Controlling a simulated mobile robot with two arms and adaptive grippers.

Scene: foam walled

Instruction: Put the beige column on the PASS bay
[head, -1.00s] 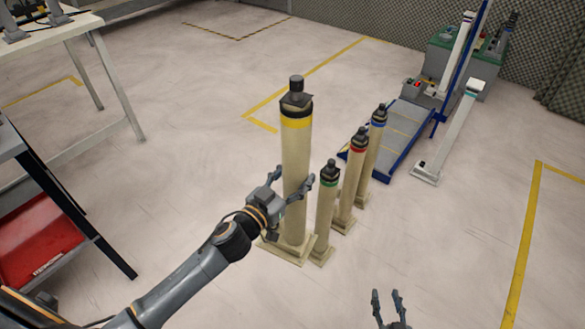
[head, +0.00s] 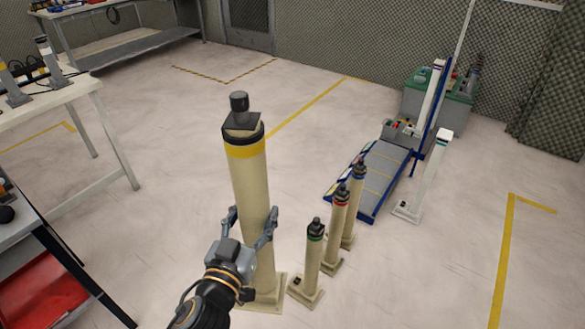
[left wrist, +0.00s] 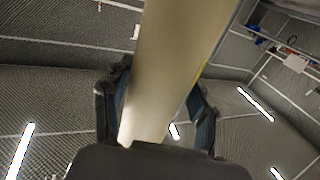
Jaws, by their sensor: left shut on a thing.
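The tall beige column (head: 252,180) has a yellow band, a dark cap and a square base (head: 265,300). It stands near upright, left of the smaller columns. My left gripper (head: 252,222) is shut on its lower half, a finger on each side. In the left wrist view the column (left wrist: 175,65) runs between the two fingers (left wrist: 155,110). I cannot tell whether its base touches the floor. No PASS label is readable, so I cannot tell which floor marking is the PASS bay. My right gripper is out of view.
Smaller beige columns with green (head: 313,260), red (head: 337,230) and blue (head: 354,205) bands stand close on the right. Behind them are a blue-edged ramp (head: 375,170) and a white post (head: 428,180). A white table (head: 60,105) and red-shelved cart (head: 40,295) stand left. Yellow lines (head: 500,260) mark open floor.

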